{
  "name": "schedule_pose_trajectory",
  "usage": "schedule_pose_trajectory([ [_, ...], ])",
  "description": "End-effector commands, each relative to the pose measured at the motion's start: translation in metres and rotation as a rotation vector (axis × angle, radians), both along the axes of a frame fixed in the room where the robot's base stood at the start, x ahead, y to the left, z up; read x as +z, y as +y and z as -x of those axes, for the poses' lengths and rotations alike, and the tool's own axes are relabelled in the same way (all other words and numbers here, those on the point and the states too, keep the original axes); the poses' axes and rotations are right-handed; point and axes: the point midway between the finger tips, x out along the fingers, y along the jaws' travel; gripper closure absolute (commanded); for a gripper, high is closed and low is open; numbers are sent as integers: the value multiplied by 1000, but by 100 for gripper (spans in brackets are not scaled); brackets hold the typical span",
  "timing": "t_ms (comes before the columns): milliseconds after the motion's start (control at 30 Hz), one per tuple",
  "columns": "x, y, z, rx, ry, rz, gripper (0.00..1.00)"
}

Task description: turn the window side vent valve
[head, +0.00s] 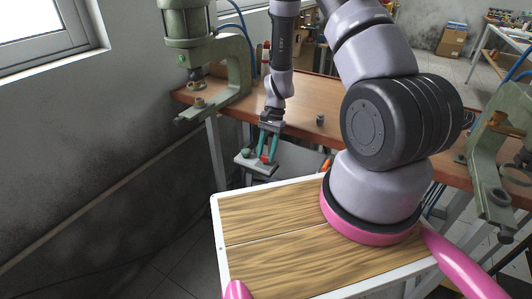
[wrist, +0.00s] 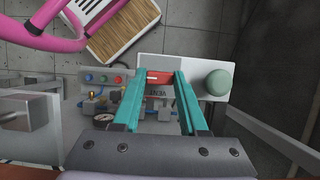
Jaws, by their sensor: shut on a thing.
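The vent valve's red handle (wrist: 159,77) sits between the teal fingertips of my gripper (wrist: 162,76) in the wrist view. My gripper is shut on it. A label reading VENT (wrist: 158,91) shows just below the handle, partly covered by the fingers. In the head view, my gripper (head: 267,158) reaches down to the small grey valve plate (head: 258,168) at the table's near edge, by the window-side press. The red handle shows there only as a small patch between the fingers. The valve's body is mostly hidden.
A round green knob (wrist: 218,82) stands on the plate close to the right finger. A control box with coloured buttons (wrist: 104,78) and a gauge (wrist: 103,120) lie to the left. In the head view, the green press (head: 222,70) stands left of my arm and another press (head: 500,150) at right.

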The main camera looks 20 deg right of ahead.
Motion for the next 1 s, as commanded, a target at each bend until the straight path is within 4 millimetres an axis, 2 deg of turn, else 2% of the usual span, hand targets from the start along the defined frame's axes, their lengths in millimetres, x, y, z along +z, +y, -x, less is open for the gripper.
schedule_pose_trajectory([
  [500,0,0,-1,-22,-3,1,100],
  [533,0,0,-1,-22,-3,1,54],
  [600,0,0,-1,-21,-3,0,28],
  [1000,5,-1,-2,-19,-2,-1,28],
])
